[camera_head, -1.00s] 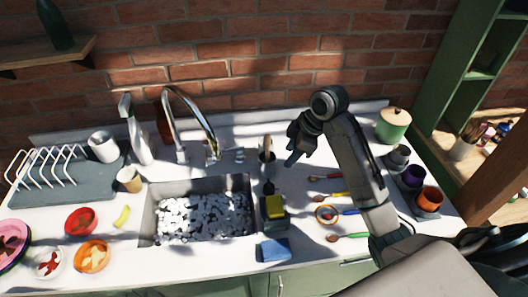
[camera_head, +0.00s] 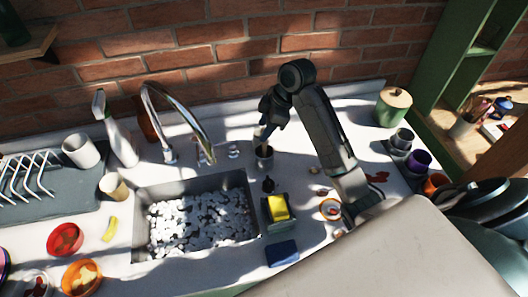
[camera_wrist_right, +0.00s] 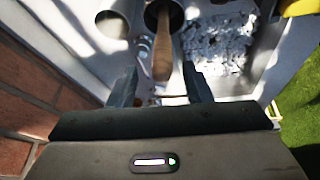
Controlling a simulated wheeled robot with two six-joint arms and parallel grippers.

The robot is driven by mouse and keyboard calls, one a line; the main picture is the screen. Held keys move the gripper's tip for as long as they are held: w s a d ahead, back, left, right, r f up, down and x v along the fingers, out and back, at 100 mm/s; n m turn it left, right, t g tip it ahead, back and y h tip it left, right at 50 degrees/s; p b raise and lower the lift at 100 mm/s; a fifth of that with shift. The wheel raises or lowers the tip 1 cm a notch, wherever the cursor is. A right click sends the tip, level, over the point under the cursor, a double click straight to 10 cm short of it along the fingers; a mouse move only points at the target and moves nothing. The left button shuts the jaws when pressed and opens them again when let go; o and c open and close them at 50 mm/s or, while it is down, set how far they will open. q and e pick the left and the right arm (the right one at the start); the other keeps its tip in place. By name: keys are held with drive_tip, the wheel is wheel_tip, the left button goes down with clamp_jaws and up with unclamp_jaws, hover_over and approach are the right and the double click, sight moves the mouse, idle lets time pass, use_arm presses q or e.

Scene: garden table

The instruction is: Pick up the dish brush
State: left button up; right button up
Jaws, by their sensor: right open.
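The dish brush shows as a wooden handle (camera_wrist_right: 162,52) standing up out of a grey cup (camera_head: 264,160) behind the sink's right corner. Its head is hidden inside the cup. My right gripper (camera_head: 263,133) is over the cup, pointing down. In the right wrist view, its two fingers (camera_wrist_right: 159,84) are open, one on each side of the handle's near end. I cannot tell whether either finger touches the handle. My left gripper is not in view.
The sink (camera_head: 142,230) full of pale suds lies left of the cup. The faucet (camera_head: 180,115) curves up at the back left. A yellow sponge (camera_head: 278,207) sits in a caddy in front of the cup. A green canister (camera_head: 392,107) stands at the back right.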

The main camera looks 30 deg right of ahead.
sight(263, 146)
drive_tip(key=p+x, duration=0.1)
drive_tip(key=x, duration=0.1)
drive_tip(key=p+x, duration=0.1)
drive_tip(key=x, duration=0.1)
drive_tip(key=shift+s+d+f+p, duration=0.25)
drive_tip(key=shift+s+d+p, duration=0.05)
drive_tip(key=shift+s+p, duration=0.05)
drive_tip(key=shift+f, duration=0.3)
drive_tip(key=shift+w+a+f, duration=0.1)
drive_tip(key=shift+w+f, duration=0.05)
drive_tip(key=shift+c, duration=0.3)
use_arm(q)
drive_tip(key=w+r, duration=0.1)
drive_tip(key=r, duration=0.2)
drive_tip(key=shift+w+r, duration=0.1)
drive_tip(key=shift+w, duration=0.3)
use_arm(e)
clamp_jaws()
